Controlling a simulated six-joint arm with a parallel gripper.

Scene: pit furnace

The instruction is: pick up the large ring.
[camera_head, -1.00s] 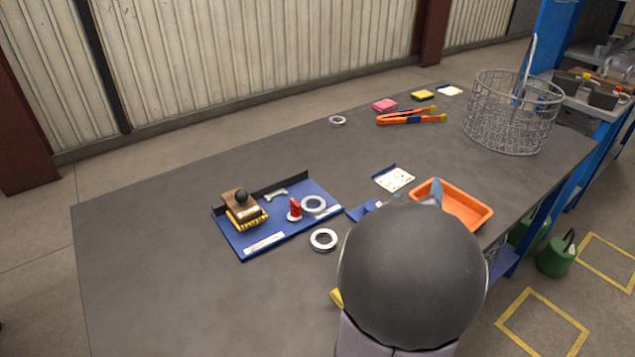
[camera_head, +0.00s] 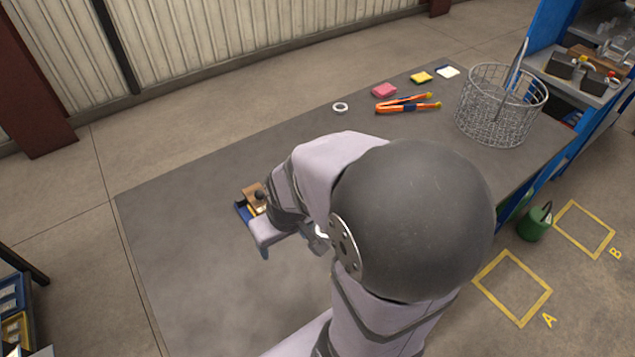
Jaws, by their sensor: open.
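A pale metal ring (camera_head: 340,107) lies flat on the far part of the table, clear of my arm. Two more rings, one in the blue tray (camera_head: 242,213) and one beside it, showed earlier; my arm now covers that area. A small silvery patch shows beneath my arm, and I cannot tell if it is a ring or part of the gripper. I cannot tell which ring is the large one. My gripper (camera_head: 265,251) is open, low over the tray area, with its fingers mostly hidden by my wrist.
A wooden block with a dark knob (camera_head: 257,195) stands in the tray, close to my wrist. Orange tongs (camera_head: 408,104), a pink sponge (camera_head: 384,90), a yellow pad (camera_head: 421,77) and a wire basket (camera_head: 500,108) stand at the back. The table's left part is bare.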

